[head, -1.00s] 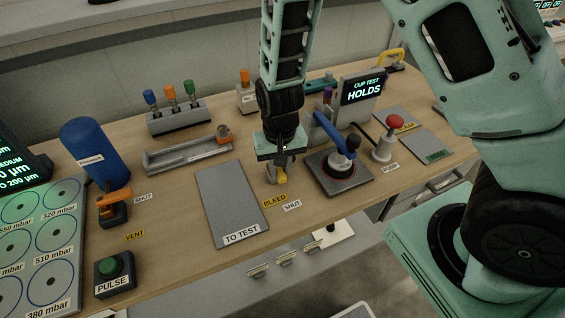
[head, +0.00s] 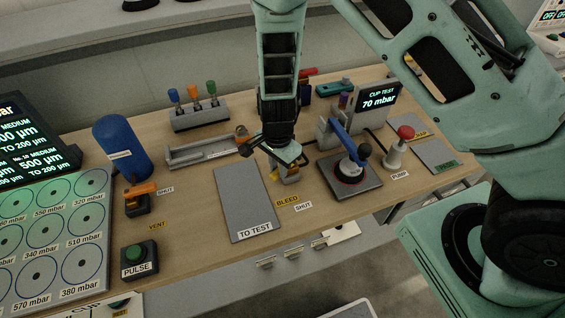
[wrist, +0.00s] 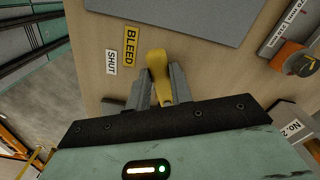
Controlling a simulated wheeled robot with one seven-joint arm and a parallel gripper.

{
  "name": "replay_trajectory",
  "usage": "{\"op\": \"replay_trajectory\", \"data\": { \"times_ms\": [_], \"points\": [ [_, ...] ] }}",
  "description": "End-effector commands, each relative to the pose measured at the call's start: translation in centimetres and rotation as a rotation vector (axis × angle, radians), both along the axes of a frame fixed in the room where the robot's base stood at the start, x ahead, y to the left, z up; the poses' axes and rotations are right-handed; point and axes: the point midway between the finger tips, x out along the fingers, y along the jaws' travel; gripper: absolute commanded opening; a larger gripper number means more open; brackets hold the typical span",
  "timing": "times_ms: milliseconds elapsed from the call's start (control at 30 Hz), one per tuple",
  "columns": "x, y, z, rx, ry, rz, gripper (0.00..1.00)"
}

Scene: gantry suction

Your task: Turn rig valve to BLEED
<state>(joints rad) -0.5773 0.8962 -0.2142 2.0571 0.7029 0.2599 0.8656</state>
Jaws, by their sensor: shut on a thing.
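The rig valve's yellow handle (wrist: 158,66) shows in the wrist view between the two grey fingers of my gripper (wrist: 158,88), which are shut on it. The yellow BLEED label (wrist: 130,45) lies just left of the handle's tip, and the white SHUT label (wrist: 111,62) lies farther left. In the head view my gripper (head: 287,166) is low at the valve (head: 292,175), hiding much of it. The BLEED label (head: 287,201) and SHUT label (head: 303,207) lie in front of it there. The cup test display (head: 378,97) reads 70 mbar.
The grey TO TEST plate (head: 240,200) lies left of the valve. The rig with a blue lever (head: 346,140) and the red-topped pump button (head: 404,133) stand to the right. The tool tray (head: 205,150) and blue cylinder (head: 122,146) are at the left.

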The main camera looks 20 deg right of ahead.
Motion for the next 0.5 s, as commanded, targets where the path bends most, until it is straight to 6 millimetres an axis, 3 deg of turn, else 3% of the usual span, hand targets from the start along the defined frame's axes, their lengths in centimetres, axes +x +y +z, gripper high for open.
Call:
{"op": "replay_trajectory", "data": {
  "times_ms": [500],
  "points": [
    [1.8, 0.5, 0.2, 0.000, -0.001, -0.380, 0.00]
  ]
}}
